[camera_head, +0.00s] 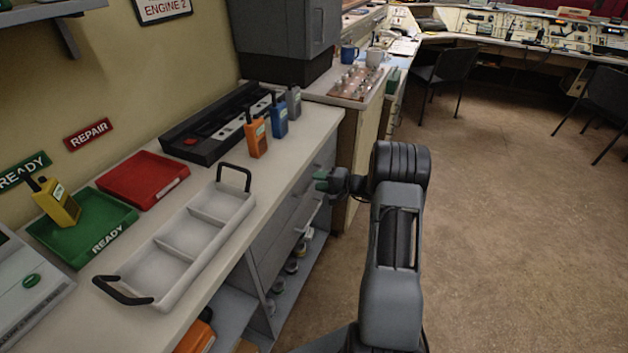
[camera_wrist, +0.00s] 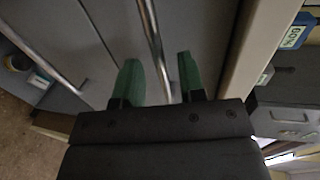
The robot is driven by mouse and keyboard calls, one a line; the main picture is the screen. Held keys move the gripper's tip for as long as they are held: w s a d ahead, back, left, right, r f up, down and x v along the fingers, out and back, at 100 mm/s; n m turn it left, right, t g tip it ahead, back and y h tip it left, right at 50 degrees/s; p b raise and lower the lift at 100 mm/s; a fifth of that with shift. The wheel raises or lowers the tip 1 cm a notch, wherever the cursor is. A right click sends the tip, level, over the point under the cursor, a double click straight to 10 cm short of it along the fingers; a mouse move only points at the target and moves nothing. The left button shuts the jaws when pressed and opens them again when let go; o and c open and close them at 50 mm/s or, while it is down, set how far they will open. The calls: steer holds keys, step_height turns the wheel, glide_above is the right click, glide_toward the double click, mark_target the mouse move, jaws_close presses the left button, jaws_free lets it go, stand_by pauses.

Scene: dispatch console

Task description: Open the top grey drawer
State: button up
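The grey drawers sit under the counter's right end, and the top grey drawer (camera_head: 290,208) is just below the worktop edge. In the wrist view its front (camera_wrist: 205,30) fills the upper middle, with a silver bar handle (camera_wrist: 151,35). My gripper (camera_head: 322,181) is at the drawer front. In the wrist view the green fingertips of my gripper (camera_wrist: 160,75) are apart, with the handle bar running between them. I cannot tell whether either finger touches it. The drawer looks closed. A second handle (camera_wrist: 40,55) crosses the neighbouring grey front at the left.
The worktop (camera_head: 222,255) carries a white tray (camera_head: 158,268), a green tray (camera_head: 70,240), a red tray (camera_head: 140,178) and several radios, including an orange one (camera_head: 256,138). An open shelf with jars is below. The floor (camera_head: 500,230) to the right is clear; chairs stand farther back.

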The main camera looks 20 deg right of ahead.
steer(key=shift+x, duration=1.3)
steer(key=shift+c, duration=0.3)
jaws_close()
